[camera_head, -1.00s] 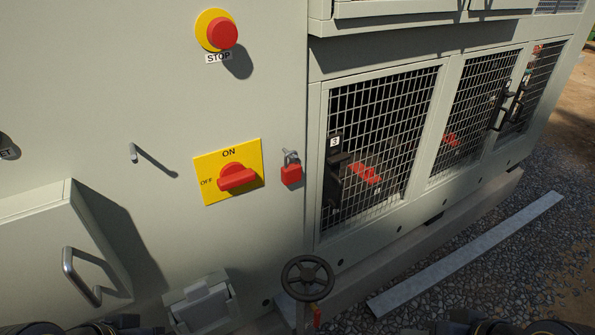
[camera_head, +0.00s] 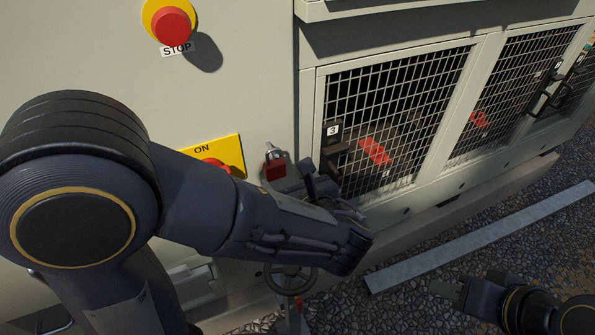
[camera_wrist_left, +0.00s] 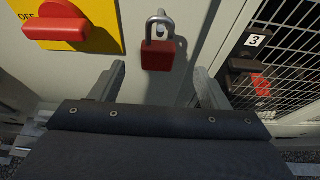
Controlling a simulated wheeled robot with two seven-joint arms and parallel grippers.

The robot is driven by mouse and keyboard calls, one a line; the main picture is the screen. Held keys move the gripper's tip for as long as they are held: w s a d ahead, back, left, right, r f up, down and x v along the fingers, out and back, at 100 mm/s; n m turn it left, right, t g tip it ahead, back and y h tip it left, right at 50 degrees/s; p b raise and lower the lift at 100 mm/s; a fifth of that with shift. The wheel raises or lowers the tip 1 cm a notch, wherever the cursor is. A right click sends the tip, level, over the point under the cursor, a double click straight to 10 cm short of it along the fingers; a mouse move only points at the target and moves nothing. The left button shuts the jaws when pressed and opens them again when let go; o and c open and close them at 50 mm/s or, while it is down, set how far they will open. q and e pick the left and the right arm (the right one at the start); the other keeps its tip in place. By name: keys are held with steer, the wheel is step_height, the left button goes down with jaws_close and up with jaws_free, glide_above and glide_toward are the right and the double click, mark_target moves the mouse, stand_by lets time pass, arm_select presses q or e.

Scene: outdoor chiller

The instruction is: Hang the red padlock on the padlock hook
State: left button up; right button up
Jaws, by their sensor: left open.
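The red padlock (camera_head: 275,168) hangs by its grey shackle on the cabinet panel, right of the yellow ON/OFF switch plate (camera_head: 229,153). In the left wrist view the padlock (camera_wrist_left: 157,55) hangs upright, just beyond and between the two spread fingers. My left gripper (camera_wrist_left: 161,82) is open and empty, apart from the padlock. In the head view my left arm hides most of this gripper and part of the switch. The small bare hook on the panel left of the switch is hidden behind my arm. My right gripper (camera_head: 448,289) is low at the right, over the gravel; its jaw opening is unclear.
A red STOP button (camera_head: 171,26) is above the switch. The red switch handle (camera_wrist_left: 56,22) sticks out left of the padlock. Mesh doors (camera_head: 397,125) with a black latch (camera_head: 333,150) stand to the right. A handwheel (camera_head: 291,281) is below my left arm.

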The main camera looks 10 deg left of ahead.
mark_target(277, 169)
arm_select(q)
steer(key=x, duration=0.7)
steer(key=shift+w+a+f, duration=0.1)
steer(key=shift+w+a, duration=0.05)
steer(key=shift+a, duration=0.1)
steer(key=shift+c, duration=0.3)
jaws_close()
